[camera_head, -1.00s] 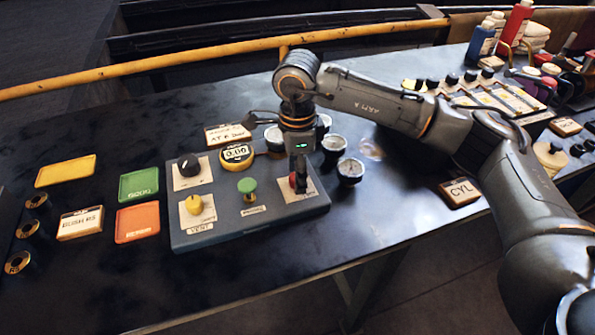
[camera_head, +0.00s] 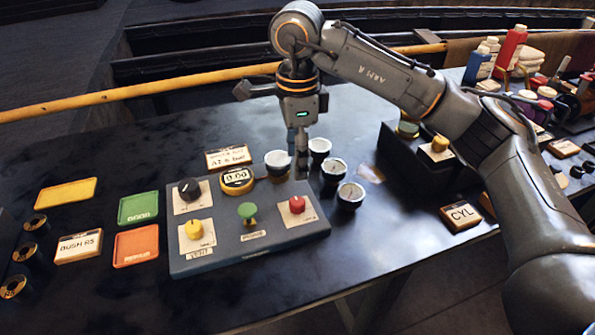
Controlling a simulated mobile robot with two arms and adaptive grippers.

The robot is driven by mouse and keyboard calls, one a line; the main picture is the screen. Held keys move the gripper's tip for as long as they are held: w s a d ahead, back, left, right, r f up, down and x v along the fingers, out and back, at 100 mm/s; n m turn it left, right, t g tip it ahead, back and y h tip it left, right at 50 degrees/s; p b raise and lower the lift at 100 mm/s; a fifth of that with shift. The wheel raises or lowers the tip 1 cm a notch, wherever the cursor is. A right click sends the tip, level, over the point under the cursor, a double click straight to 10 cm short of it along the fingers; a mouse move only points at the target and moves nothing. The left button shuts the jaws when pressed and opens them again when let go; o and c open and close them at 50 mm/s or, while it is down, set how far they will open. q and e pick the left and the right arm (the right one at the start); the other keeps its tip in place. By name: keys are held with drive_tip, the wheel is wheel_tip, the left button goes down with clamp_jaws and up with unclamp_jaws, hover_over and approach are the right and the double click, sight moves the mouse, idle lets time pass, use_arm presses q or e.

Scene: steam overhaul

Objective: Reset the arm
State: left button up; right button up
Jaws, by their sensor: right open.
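My right arm comes in from the right and reaches over the table in the head view. Its gripper (camera_head: 300,160) points down, open and empty, above the back right part of the grey control panel (camera_head: 262,244). The panel's red knob (camera_head: 297,204) shows just below the fingers, apart from them. The panel also bears a black knob (camera_head: 189,189), a yellow knob (camera_head: 194,229), a green button (camera_head: 247,211) and a round yellow gauge (camera_head: 237,180). My left gripper is out of view.
Several small gauges (camera_head: 350,195) stand close right of the gripper. A sign (camera_head: 228,157) stands behind the panel. Green (camera_head: 138,208), orange (camera_head: 136,247) and yellow (camera_head: 67,194) trays lie left. A CYL block (camera_head: 461,216) lies right. A yellow rail (camera_head: 140,90) runs behind the table.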

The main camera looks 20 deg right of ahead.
drive_tip(key=shift+r, duration=0.4)
